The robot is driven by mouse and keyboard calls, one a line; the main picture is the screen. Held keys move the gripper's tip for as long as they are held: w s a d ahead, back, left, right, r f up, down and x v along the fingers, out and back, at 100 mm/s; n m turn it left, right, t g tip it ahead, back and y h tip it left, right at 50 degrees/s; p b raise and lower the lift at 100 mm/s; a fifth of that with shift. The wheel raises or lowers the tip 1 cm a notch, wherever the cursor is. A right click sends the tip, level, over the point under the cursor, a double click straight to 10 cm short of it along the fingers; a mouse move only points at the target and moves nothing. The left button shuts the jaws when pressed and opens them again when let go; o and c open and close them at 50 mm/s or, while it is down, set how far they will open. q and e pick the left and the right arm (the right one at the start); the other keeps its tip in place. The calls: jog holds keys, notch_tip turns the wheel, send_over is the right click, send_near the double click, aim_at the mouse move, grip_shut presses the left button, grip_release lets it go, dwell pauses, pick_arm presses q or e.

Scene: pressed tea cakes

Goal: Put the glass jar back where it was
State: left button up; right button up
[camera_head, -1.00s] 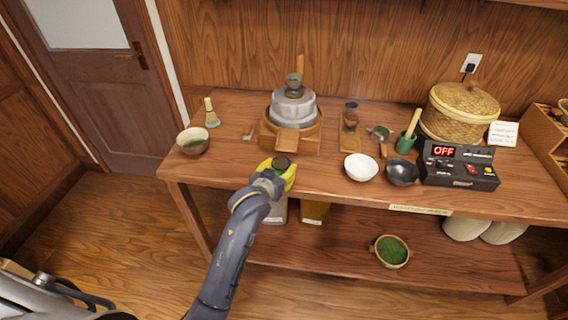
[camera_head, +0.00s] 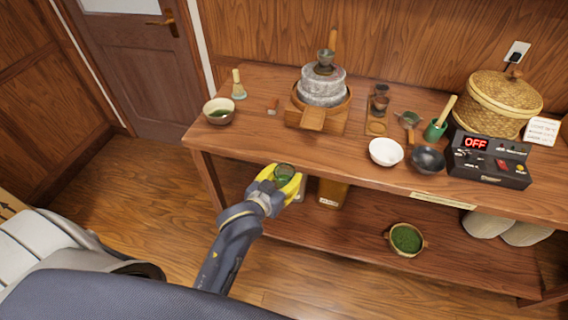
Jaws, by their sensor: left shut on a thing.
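My left gripper (camera_head: 283,184), with yellow fingers, is shut on a small glass jar (camera_head: 285,172) with green contents. The jar is upright, in front of the table's front edge and below the height of its top. The fingers hide most of its sides. My right gripper is not in view.
A stone mill (camera_head: 322,88) stands mid-table, with a whisk (camera_head: 238,86) and a bowl (camera_head: 219,112) to its left. White (camera_head: 386,152) and black (camera_head: 428,160) bowls sit near the front edge. A lower shelf (camera_head: 350,232) holds a bowl of green powder (camera_head: 406,239) and boxes.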

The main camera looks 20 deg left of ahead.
pick_arm(q)
jog(key=shift+r, duration=0.35)
jog(key=w+a+r+n+y, duration=0.2)
jog(key=w+a+r, duration=0.6)
jog(key=r, duration=0.4)
jog(key=w+a+r+n+y, duration=0.2)
jog(key=w+a+r, duration=0.65)
jog(key=r, duration=0.25)
jog(key=shift+g+y, duration=0.3)
jog(key=shift+y, duration=0.3)
jog(key=a+f, duration=0.1)
jog(key=f, duration=0.7)
jog(key=a+f, duration=0.1)
jog(key=f, duration=0.7)
jog(key=a+f, duration=0.1)
jog(key=f, duration=0.7)
jog(key=shift+s+a, duration=0.2)
jog(key=shift+s, duration=0.1)
jog(key=shift+f, duration=0.2)
jog(key=o, duration=1.3)
jog(key=shift+o, duration=0.2)
